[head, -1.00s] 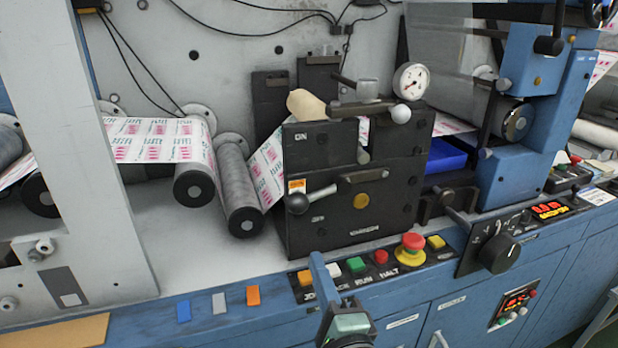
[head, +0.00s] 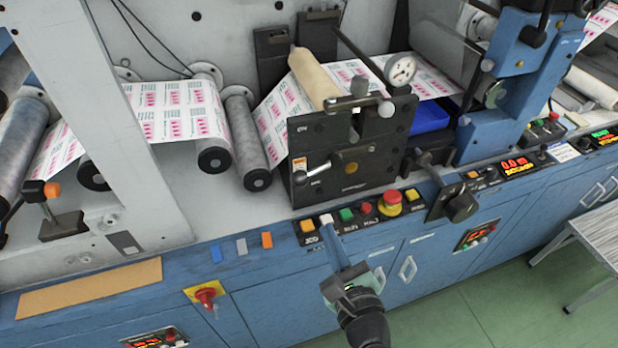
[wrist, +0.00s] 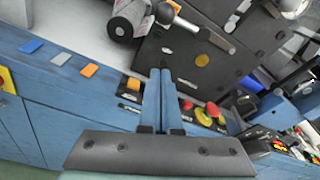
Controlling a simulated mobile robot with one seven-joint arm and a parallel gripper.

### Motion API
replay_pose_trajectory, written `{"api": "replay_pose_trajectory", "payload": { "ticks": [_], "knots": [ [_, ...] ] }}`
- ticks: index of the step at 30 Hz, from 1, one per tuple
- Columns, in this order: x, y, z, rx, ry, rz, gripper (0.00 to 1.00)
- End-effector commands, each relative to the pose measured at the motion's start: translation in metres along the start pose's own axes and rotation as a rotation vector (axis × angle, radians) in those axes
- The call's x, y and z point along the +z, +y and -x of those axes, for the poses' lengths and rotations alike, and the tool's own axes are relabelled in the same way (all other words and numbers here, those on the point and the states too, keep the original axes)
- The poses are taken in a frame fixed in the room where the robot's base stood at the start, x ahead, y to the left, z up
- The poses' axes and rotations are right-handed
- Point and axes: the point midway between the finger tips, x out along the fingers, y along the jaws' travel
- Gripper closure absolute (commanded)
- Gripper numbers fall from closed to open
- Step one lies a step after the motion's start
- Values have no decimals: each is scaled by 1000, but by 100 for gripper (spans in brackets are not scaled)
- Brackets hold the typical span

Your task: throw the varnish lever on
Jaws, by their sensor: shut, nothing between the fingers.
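The varnish lever (head: 318,171) is on the front of a dark printing unit (head: 372,148). It points left and slightly down from its pivot and ends in a dark ball knob (head: 299,178). The word ON is on the panel above it. The knob also shows at the top of the wrist view (wrist: 165,13). My gripper (head: 329,224) is shut and empty. In the head view its fingertips appear below the unit, over the button row. In the wrist view the closed fingers (wrist: 161,76) point up toward the panel, and the knob is beyond them, apart.
A button row with a green button (head: 346,214) and a red mushroom stop (head: 391,201) runs below the unit. A black knob (head: 462,207) is right of it. Rollers (head: 247,140) carrying printed web stand left. The green floor in front is clear near my arm.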

Motion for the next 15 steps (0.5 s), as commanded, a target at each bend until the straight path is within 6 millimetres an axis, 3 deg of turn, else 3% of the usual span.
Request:
{"api": "replay_pose_trajectory", "payload": {
  "ticks": [15],
  "knots": [
    [0,0,-8,0,0,-6,100]
  ]
}}
